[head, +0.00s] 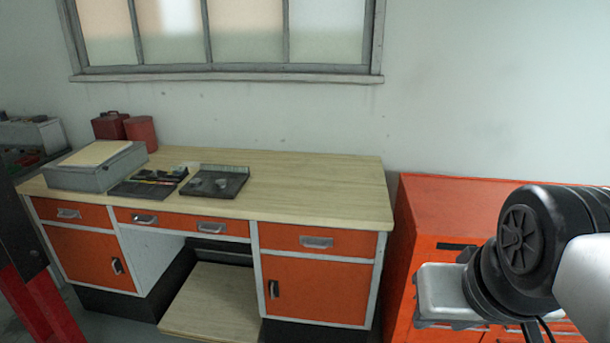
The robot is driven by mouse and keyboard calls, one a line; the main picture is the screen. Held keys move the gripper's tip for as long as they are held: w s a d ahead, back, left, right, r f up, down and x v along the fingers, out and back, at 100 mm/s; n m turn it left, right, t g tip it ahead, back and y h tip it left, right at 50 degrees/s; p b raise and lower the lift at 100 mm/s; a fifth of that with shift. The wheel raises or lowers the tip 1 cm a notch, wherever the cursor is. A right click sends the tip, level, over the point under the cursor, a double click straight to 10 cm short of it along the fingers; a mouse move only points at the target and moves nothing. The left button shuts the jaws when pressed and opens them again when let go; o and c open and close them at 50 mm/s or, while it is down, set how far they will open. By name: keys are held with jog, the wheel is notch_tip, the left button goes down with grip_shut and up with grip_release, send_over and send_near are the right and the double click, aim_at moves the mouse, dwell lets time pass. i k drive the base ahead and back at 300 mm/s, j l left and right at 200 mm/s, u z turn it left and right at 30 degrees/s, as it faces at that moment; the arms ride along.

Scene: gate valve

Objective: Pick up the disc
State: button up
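I cannot make out the disc for certain. A dark tray (214,182) on the desk holds small grey parts, too small to tell apart. Part of my arm fills the right edge, with a black round joint and pale links, in front of the orange cabinet. My gripper's fingers do not show, so whether it holds anything is hidden.
The wooden-topped desk (310,190) has orange drawers and free room on its right half. A grey box (97,172), a tool tray (148,184) and red containers (141,132) are at its left. An orange cabinet (440,200) stands to the right.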

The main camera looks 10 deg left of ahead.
aim_at(220, 184)
jog(key=i+j, duration=0.65)
jog(key=j, duration=0.3)
jog(key=i+j, duration=0.7)
jog(key=j, duration=0.25)
jog(key=i+j, duration=0.65)
jog(key=j, duration=0.3)
jog(key=z, duration=0.05)
